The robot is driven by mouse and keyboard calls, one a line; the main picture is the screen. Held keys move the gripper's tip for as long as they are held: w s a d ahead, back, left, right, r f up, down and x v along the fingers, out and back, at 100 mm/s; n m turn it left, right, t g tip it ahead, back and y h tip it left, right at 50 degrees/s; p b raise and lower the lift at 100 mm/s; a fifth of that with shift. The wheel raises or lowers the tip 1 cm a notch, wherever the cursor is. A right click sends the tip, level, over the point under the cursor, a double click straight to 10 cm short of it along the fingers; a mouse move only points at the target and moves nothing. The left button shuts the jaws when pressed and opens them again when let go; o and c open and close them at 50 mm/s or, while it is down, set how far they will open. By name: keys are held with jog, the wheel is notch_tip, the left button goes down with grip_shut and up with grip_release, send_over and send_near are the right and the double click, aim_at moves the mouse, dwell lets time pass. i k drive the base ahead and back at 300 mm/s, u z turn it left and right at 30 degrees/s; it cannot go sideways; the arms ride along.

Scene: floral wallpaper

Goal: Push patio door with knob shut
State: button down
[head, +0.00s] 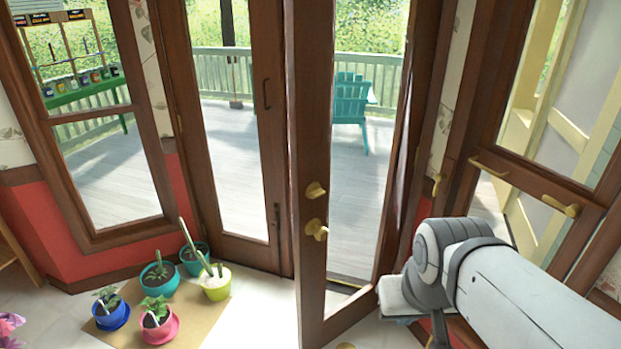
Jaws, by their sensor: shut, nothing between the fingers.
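The patio door (311,268) is a brown wooden frame with a tall glass pane. It stands ajar, with its left edge swung into the room toward me and its right side near the frame. Two brass fittings, an upper one (315,190) and a round knob (316,229), sit on its left stile. My gripper (438,328) is low at the right of the door, apart from the knob. Only a dark part of it shows below my white wrist; its fingertips are mostly hidden. It appears shut and empty. I cannot tell whether my wrist touches the door.
A fixed-looking glazed panel with a dark handle (266,94) stands left of the door. Several potted plants (158,279) sit on a tan mat (189,323) at lower left. Another door with brass handles (562,206) is at right. A teal chair (351,100) stands on the deck outside.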

aim_at(310, 25)
jog(key=z, duration=0.05)
jog(key=i, duration=1)
jog(key=u, duration=0.1)
